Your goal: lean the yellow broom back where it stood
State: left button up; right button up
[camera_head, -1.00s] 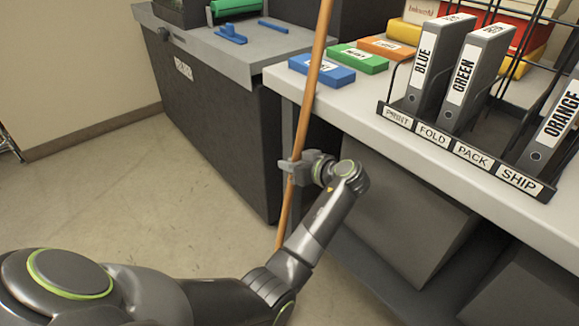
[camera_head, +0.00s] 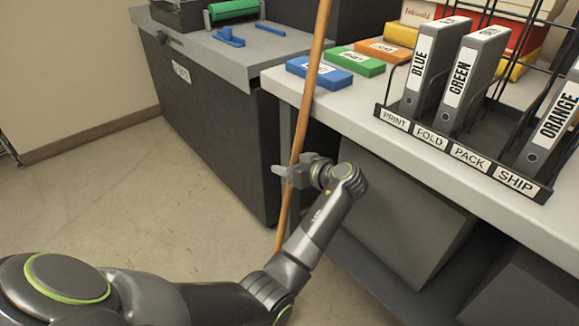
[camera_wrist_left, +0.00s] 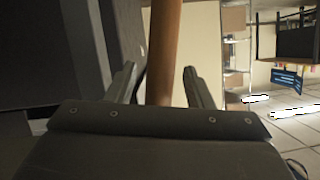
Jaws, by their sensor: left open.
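The broom's wooden handle (camera_head: 309,90) stands nearly upright with a slight tilt, in front of the gap between the dark cabinet and the white table. Its top and its foot are out of sight in the head view, and no yellow part shows. My left gripper (camera_head: 284,178) is at the handle, below table height, with its jaws open. In the left wrist view the handle (camera_wrist_left: 163,60) passes between the two spread fingers, with a gap at each side. My right gripper is not in view.
The dark cabinet (camera_head: 215,130) with a grey top stands left of the handle. The white table (camera_head: 355,112) at right bears blue, green and orange boxes and a rack (camera_head: 460,150) of binders. Bare floor (camera_head: 120,190) lies at left.

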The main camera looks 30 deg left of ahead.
pick_arm(q)
jog(key=v, duration=0.7)
jog(key=shift+d+r, duration=0.15)
jog(key=shift+d, duration=0.1)
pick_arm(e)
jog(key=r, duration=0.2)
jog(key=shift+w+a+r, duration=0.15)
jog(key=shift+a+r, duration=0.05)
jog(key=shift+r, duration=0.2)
